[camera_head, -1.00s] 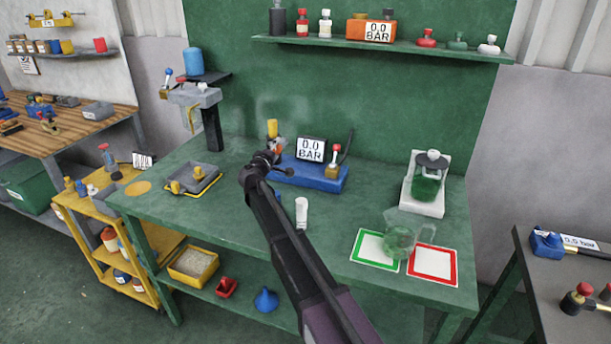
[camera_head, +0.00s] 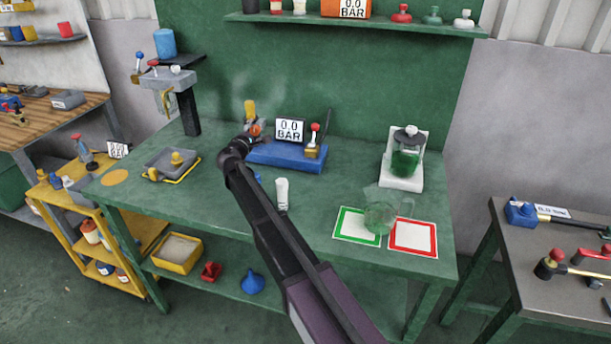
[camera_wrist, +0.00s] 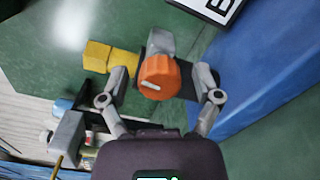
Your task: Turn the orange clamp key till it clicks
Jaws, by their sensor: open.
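The orange clamp key (camera_wrist: 158,78) is a round knob with a pale bar mark, in the middle of the wrist view. It sits on a grey fitting beside a yellow part (camera_wrist: 110,60) and the blue base (camera_wrist: 250,70). In the head view the orange key (camera_head: 255,130) shows small at the left end of the blue base (camera_head: 288,155), just past my arm's end. My gripper (camera_wrist: 160,84) is open, with one finger on each side of the key. I cannot tell whether either finger touches it. In the head view my wrist hides the fingers.
A white tube (camera_head: 282,193) stands close to my arm. A grey tray (camera_head: 170,163) lies left; a beaker (camera_head: 380,217) stands near the green and red frames at right.

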